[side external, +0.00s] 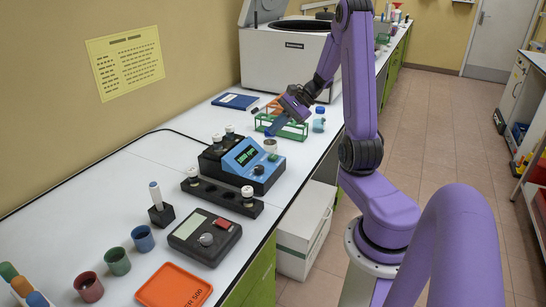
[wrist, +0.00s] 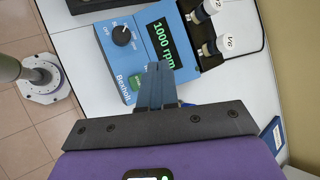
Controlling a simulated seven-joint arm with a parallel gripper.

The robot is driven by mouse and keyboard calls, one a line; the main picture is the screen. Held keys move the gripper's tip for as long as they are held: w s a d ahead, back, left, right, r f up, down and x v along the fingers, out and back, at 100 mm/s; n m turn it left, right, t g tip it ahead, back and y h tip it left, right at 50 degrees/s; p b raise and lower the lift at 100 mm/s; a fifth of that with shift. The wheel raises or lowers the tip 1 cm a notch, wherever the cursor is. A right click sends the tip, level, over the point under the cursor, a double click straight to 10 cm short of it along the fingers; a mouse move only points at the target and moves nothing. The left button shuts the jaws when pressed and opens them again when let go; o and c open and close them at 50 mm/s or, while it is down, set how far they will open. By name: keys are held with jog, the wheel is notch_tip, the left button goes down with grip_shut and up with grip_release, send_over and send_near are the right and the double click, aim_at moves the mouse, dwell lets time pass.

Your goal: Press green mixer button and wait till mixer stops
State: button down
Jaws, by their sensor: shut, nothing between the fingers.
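The blue and black mixer (side external: 240,158) stands on the white bench. In the wrist view its green display (wrist: 162,42) reads 1000 rpm, with a black knob (wrist: 122,36) beside it. My gripper (side external: 271,132) is shut and empty, tilted down above the button end of the mixer. In the wrist view its fingertips (wrist: 159,66) overlap the mixer panel beside the button. I cannot tell whether they touch it. White-capped vials (wrist: 218,45) sit in the mixer.
A large white machine (side external: 285,60) is at the back.

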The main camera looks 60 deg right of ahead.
aim_at(276, 156)
jog(key=shift+f, duration=3.2)
jog(key=shift+f, duration=0.2)
jog(key=shift+f, duration=0.2)
jog(key=shift+f, duration=0.45)
jog(key=shift+r, duration=0.1)
dwell(0.5)
jog(key=shift+r, duration=0.75)
jog(key=shift+r, duration=2.55)
